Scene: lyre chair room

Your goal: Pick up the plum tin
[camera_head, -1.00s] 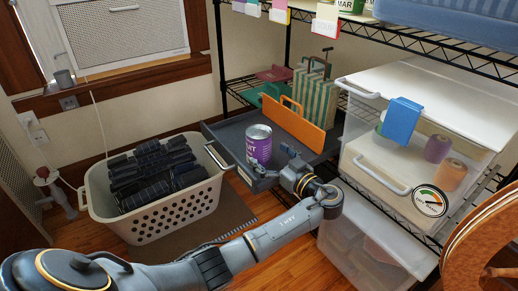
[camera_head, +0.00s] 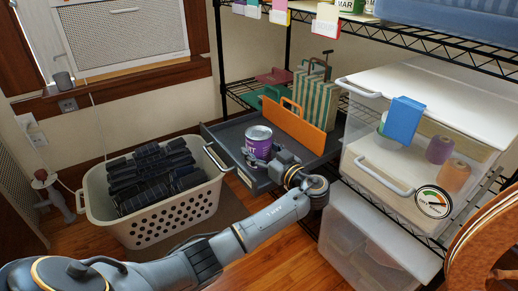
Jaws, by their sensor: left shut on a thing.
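The plum tin (camera_head: 258,141) is a purple can with a light label and a silvery lid. It stands upright in the pulled-out dark grey drawer (camera_head: 224,131), in front of an orange divider. My left gripper (camera_head: 260,160) reaches in from the lower right of the tin and is shut on its lower part. The gripper's fingers are small here and partly hidden against the tin. I cannot tell whether the tin is clear of the drawer floor. My right gripper is not in view.
An orange divider with a handle (camera_head: 291,128) and a green-striped bag (camera_head: 316,102) stand behind the tin. Clear plastic drawers (camera_head: 372,158) stand at the right, below a wire shelf.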

